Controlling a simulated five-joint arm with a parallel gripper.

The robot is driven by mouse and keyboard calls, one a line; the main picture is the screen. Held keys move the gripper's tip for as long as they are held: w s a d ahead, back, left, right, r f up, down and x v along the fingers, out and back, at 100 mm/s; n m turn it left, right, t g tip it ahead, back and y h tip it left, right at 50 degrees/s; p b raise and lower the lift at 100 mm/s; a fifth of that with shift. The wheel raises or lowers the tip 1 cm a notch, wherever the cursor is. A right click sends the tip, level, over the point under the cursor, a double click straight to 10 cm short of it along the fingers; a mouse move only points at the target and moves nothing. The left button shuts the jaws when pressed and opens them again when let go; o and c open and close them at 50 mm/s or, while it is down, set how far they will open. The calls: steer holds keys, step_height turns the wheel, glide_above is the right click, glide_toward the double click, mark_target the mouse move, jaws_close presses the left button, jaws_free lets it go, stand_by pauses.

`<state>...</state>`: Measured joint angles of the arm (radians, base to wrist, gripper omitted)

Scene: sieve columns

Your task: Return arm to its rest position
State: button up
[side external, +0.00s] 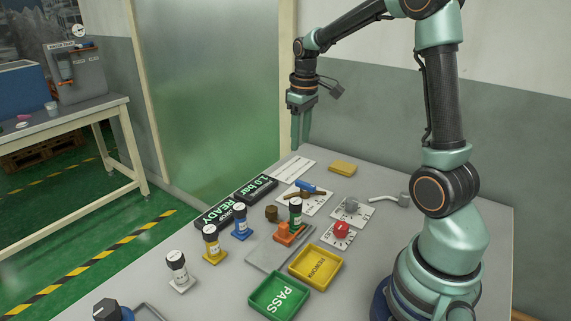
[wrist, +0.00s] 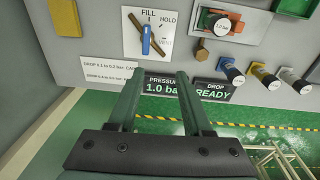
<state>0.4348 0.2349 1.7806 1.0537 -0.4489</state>
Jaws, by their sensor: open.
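My gripper (side external: 300,128) hangs above the far edge of the table in the side external view, pointing down. It is raised clear of everything on the table. In the wrist view its two green fingers (wrist: 161,100) stand apart with nothing between them. My arm reaches up and over from its base at the right of the table.
The grey table (side external: 384,259) holds a green PASS tray (side external: 273,314), a yellow REWORK tray (side external: 300,284), several dark-capped columns (side external: 211,244), a blue-handled valve (side external: 308,187), a red knob (side external: 341,229), and black displays (side external: 262,190). The air around my gripper is free.

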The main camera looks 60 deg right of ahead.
steer(key=s+a+r+t, duration=0.2)
steer(key=s+a, duration=0.3)
steer(key=a, duration=0.4)
steer(key=s+a+r+t, duration=0.2)
steer(key=s+a+r, duration=0.2)
steer(key=a, duration=0.4)
steer(key=shift+s+a+t, duration=0.4)
steer(key=shift+r, duration=0.15)
stand_by(2.2)
steer(key=g, duration=0.6)
glide_above(305, 183)
step_height(305, 183, down, 10)
step_height(305, 183, down, 12)
steer(key=shift+s+r, duration=0.1)
steer(key=shift+r, duration=0.1)
